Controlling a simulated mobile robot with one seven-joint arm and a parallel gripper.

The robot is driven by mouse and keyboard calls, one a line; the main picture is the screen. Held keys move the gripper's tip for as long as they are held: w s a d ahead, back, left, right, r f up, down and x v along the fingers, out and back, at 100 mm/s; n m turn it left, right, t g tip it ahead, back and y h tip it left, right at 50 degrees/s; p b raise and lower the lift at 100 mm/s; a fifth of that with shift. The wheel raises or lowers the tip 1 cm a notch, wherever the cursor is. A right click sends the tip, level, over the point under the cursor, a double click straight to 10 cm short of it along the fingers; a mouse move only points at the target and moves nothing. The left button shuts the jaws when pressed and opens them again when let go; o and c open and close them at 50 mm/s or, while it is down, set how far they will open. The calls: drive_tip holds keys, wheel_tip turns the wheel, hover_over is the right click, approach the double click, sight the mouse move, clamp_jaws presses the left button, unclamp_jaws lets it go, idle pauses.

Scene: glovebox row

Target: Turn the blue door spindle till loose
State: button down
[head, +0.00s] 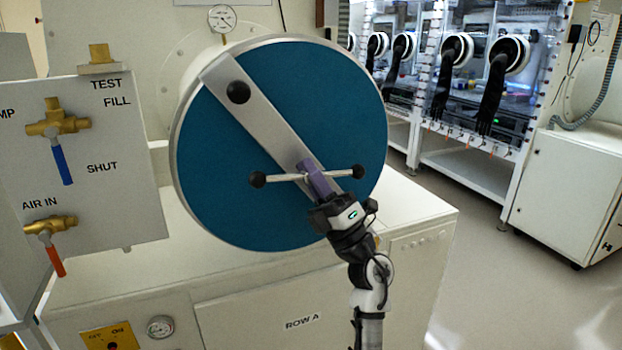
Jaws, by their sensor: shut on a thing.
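The round blue door (235,165) with a pale rim closes a chamber at the middle of the head view. A grey bar (262,125) crosses its face on a slant, with a black knob (238,92) near the upper end. The door spindle's thin metal cross handle (283,179) lies almost level in front of the bar, with a black ball at each end. My gripper (316,178), with purple fingers, reaches up from the lower right and is shut on the middle of the spindle handle. The fingers hide the handle's centre and the spindle behind it.
A valve panel (95,165) with blue and red levers stands at left. A small gauge (222,18) sits above the door. The cream bench (150,270) is below. Gloveboxes (465,70) stand at the back right, with open floor (480,270) before them.

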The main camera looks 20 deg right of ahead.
drive_tip(key=n+g+y+b, duration=0.1)
drive_tip(key=n+g, duration=0.1)
drive_tip(key=n+g+y+b, duration=0.1)
drive_tip(key=n+g, duration=0.2)
drive_tip(key=n+g+b, duration=0.2)
drive_tip(key=n, duration=0.1)
drive_tip(key=shift+f+g+y, duration=0.25)
drive_tip(key=shift+g+y, duration=0.15)
drive_tip(key=n+g+h+b, duration=0.1)
drive_tip(key=n+g+b, duration=0.1)
drive_tip(key=n+g, duration=0.1)
drive_tip(key=shift+r+g, duration=0.15)
drive_tip(key=shift+g, duration=0.15)
drive_tip(key=shift+a+n+g+h+b, duration=0.1)
drive_tip(key=shift+n+g+h+b, duration=0.2)
drive_tip(key=shift+n+g+h, duration=1.2)
drive_tip(key=c, duration=1.7)
unclamp_jaws()
drive_tip(key=shift+c, duration=0.2)
drive_tip(key=b+v, duration=0.1)
drive_tip(key=v, duration=1.2)
drive_tip(key=shift+s+d+r, duration=0.2)
drive_tip(key=shift+s, duration=0.15)
